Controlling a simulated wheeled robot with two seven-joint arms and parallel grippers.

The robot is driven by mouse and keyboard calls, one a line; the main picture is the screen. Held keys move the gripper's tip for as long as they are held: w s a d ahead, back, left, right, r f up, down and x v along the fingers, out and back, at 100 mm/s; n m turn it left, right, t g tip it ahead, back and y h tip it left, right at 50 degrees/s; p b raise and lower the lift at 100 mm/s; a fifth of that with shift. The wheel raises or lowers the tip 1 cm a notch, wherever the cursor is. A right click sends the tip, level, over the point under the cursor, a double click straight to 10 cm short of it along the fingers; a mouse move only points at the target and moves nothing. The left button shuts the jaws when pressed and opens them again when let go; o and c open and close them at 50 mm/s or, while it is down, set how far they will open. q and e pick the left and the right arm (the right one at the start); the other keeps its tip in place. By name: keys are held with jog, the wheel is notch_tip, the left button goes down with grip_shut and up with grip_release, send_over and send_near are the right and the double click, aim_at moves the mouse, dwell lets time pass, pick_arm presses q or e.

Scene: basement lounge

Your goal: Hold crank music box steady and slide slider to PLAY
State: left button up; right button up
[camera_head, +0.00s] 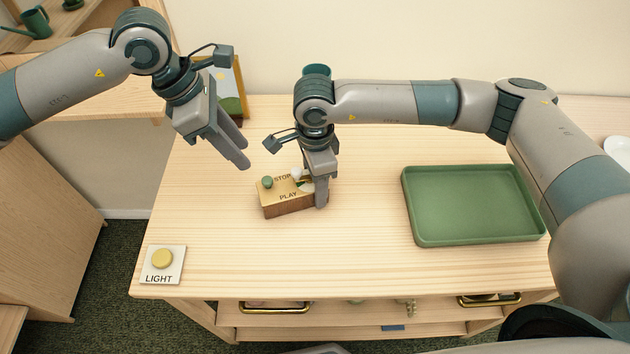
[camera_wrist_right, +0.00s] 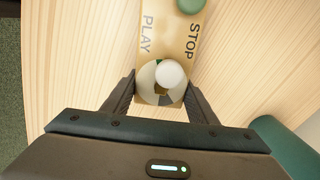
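The crank music box (camera_head: 285,203) is a small wooden box on the table, with STOP along its far edge and PLAY along its near edge. A green slider knob (camera_head: 267,182) stands at its left end, on the STOP side; it shows at the top of the right wrist view (camera_wrist_right: 190,5). A round crank with a white knob (camera_wrist_right: 170,73) is at the other end. My right gripper (camera_wrist_right: 161,85) has its fingers against both sides of the box at the crank end. My left gripper (camera_head: 244,156) is open and empty, above and behind the box's left end.
A green tray (camera_head: 408,211) lies to the right on the table. A LIGHT button plate (camera_head: 177,279) is at the front left corner. A picture frame (camera_head: 240,82) and a teal cup (camera_head: 316,71) stand at the back. The table's front middle is clear.

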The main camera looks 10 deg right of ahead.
pick_arm(q)
jog(key=shift+w, duration=0.1)
grip_shut()
jog(key=w+a+f+n+g+h, duration=0.1)
jog(key=w+a+n+g, duration=0.1)
jog(key=w, duration=0.4)
jog(key=w+a+f+n+g, duration=0.1)
jog(key=w+a+n+g, duration=0.1)
jog(key=w+n+g, duration=0.2)
jog(key=shift+w+a+f+n+g+h, duration=0.15)
jog(key=shift+w+a+n+g+h, duration=0.2)
jog(key=shift+w+g, duration=0.95)
jog(key=shift+w, duration=0.2)
